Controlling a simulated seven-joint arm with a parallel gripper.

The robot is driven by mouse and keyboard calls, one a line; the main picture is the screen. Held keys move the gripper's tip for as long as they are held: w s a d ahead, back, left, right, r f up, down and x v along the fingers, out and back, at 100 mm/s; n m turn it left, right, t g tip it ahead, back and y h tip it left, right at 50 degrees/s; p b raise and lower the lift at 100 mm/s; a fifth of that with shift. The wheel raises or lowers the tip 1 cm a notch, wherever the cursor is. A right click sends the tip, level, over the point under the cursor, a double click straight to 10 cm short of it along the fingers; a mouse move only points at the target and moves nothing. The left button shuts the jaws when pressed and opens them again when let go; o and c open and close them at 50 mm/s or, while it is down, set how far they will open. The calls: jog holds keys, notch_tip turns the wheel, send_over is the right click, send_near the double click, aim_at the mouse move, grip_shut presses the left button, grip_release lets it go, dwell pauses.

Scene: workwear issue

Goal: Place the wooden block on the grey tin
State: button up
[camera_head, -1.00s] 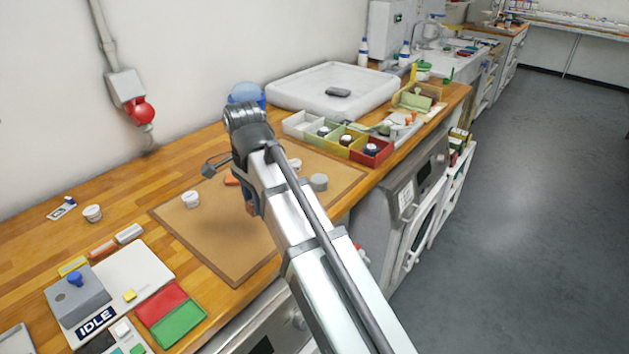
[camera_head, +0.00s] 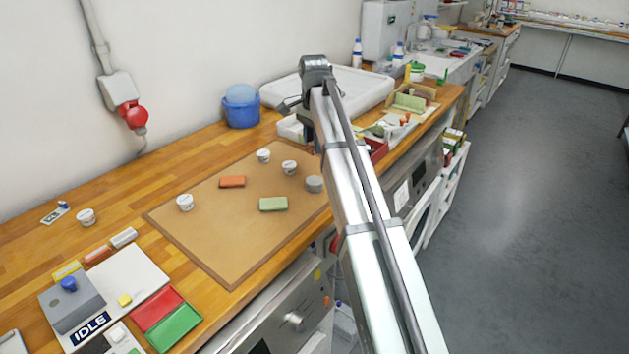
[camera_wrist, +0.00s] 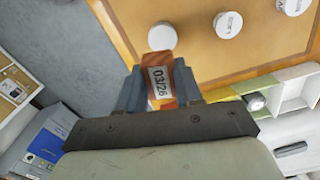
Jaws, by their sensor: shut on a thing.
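My gripper (camera_wrist: 160,88) is shut on an orange-brown block, which I take to be the wooden block (camera_wrist: 163,65); it carries a white label reading 03/26. The grey tin (camera_head: 314,184) stands upright near the right edge of the brown mat, with nothing on top. I take the plain round top beyond the block in the wrist view to be the grey tin (camera_wrist: 162,37); the block is apart from it in that picture. In the head view my arm hides the fingers and the block.
An orange block (camera_head: 232,181) and a green block (camera_head: 273,204) lie there too. Open bins, partly hidden by my arm, include a red one (camera_head: 377,150). A white basin (camera_head: 350,88) lies behind.

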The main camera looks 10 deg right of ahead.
aim_at(313, 180)
jog(key=shift+w+n, duration=0.1)
jog(key=shift+n, duration=0.9)
jog(key=shift+f, duration=5)
jog(key=shift+f, duration=0.1)
jog(key=o, duration=1)
notch_tip(313, 180, up, 12)
jog(key=shift+r, duration=0.15)
